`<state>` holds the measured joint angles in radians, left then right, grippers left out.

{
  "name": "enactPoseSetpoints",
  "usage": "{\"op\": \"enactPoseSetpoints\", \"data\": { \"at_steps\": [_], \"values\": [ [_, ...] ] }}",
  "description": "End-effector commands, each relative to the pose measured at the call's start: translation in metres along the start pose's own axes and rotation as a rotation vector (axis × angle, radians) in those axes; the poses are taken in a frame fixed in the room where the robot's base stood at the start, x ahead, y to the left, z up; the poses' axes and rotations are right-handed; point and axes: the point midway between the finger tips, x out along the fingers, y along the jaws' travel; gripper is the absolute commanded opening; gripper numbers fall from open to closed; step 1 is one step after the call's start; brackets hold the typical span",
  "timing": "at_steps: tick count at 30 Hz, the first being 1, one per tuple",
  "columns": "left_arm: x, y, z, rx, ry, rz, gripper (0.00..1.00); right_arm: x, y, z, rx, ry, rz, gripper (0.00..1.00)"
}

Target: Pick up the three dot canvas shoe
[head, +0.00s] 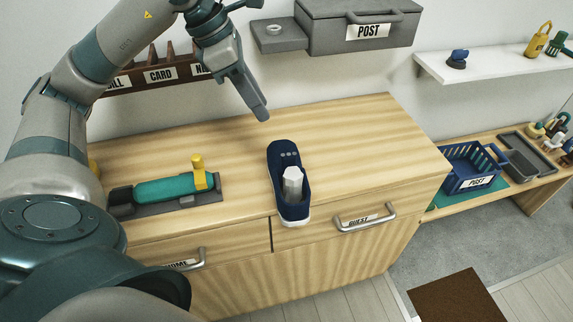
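A dark blue canvas shoe (280,158) with a white sole edge lies on the wooden cabinet top, its toe toward the wall. Three light dots show on its toe part. A grey faceted object (293,184) stands in its opening. Its heel end reaches the cabinet's front edge. My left gripper (264,115) hangs above and behind the shoe's toe, apart from it, pointing down. Its fingers overlap in this view, so I cannot tell whether they are open or shut. My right gripper is not in view.
A teal and yellow tool (170,188) lies in a grey tray left of the shoe. A grey POST box (330,30) and a labelled rack (150,78) are on the wall. A blue basket (470,170) stands right. The cabinet top right of the shoe is clear.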

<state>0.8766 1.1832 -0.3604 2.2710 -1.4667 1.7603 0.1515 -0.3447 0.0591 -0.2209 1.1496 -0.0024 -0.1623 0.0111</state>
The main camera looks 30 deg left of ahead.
Motion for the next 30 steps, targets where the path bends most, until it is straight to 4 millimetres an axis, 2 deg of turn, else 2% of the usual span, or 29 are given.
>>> {"op": "enactPoseSetpoints", "data": {
  "at_steps": [5, 12, 17, 26, 29, 30],
  "values": [
    [0.000, 0.000, 0.000, 0.000, 0.001, 0.002, 0.25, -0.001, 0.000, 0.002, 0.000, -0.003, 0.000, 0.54],
    [0.001, 0.000, 0.000, 0.000, 0.001, 0.001, 0.25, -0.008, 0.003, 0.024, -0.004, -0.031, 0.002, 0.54],
    [0.011, 0.000, 0.000, 0.000, 0.003, -0.002, 0.25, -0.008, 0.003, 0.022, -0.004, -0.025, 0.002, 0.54],
    [0.058, -0.001, -0.001, -0.001, 0.004, -0.005, 0.25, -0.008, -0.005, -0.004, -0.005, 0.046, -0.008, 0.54],
    [0.076, -0.001, -0.001, 0.000, 0.004, -0.004, 0.25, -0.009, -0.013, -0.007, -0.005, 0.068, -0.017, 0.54],
    [0.083, -0.001, 0.000, 0.000, 0.003, -0.005, 0.25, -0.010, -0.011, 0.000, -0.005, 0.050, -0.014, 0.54]
  ]
}}
